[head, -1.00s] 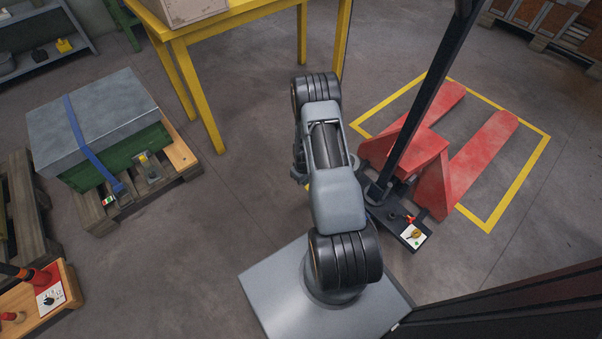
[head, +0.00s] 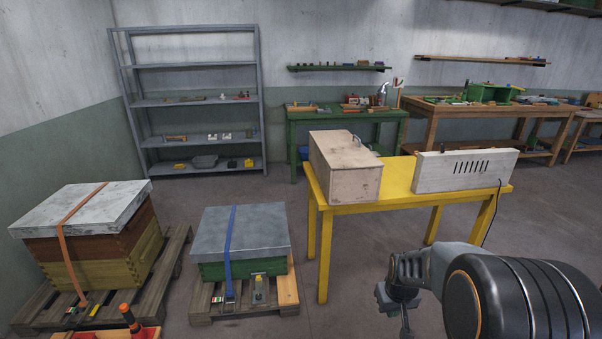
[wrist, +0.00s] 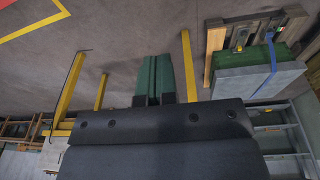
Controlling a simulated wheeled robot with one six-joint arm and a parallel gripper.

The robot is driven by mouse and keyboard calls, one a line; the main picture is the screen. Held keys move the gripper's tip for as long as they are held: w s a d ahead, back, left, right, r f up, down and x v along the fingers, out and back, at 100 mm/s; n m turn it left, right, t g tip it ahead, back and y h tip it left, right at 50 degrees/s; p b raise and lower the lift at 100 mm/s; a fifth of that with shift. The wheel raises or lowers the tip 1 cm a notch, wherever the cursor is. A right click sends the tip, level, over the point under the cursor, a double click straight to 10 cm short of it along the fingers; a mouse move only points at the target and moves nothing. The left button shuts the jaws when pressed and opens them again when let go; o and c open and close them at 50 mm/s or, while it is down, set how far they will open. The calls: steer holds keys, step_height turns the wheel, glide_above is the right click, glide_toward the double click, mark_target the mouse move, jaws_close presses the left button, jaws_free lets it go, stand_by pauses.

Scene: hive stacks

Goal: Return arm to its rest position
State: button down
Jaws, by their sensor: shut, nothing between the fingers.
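My gripper (wrist: 157,62) shows in the wrist view with its two green fingers side by side, shut and empty. The fingers point out over bare concrete floor and touch nothing. In the head view my arm fills the lower right corner, bent in front of the yellow table. The gripper's fingers cannot be made out there.
A yellow table (head: 398,178) bears a wooden box (head: 345,175) and a pale slotted panel (head: 463,171). A blue-strapped hive (head: 262,232) and an orange-strapped hive (head: 120,225) stand on pallets at left. Grey shelving (head: 192,102) stands behind. Floor between hives and table is clear.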

steer(key=s+a+r+p, duration=0.2)
steer(key=s+r+p, duration=0.2)
steer(key=r, duration=0.5)
steer(key=s+a+r+t+p, duration=0.1)
steer(key=s+a+r+p, duration=0.2)
steer(key=s+r, duration=0.2)
steer(key=s+a+r+p, duration=0.2)
steer(key=s+r+p, duration=0.2)
steer(key=r, duration=0.8)
steer(key=shift+s+a+r+m+t+p, duration=0.15)
steer(key=shift+s+r+m+t+p, duration=0.15)
steer(key=shift+r+m+p, duration=0.1)
steer(key=shift+f, duration=0.1)
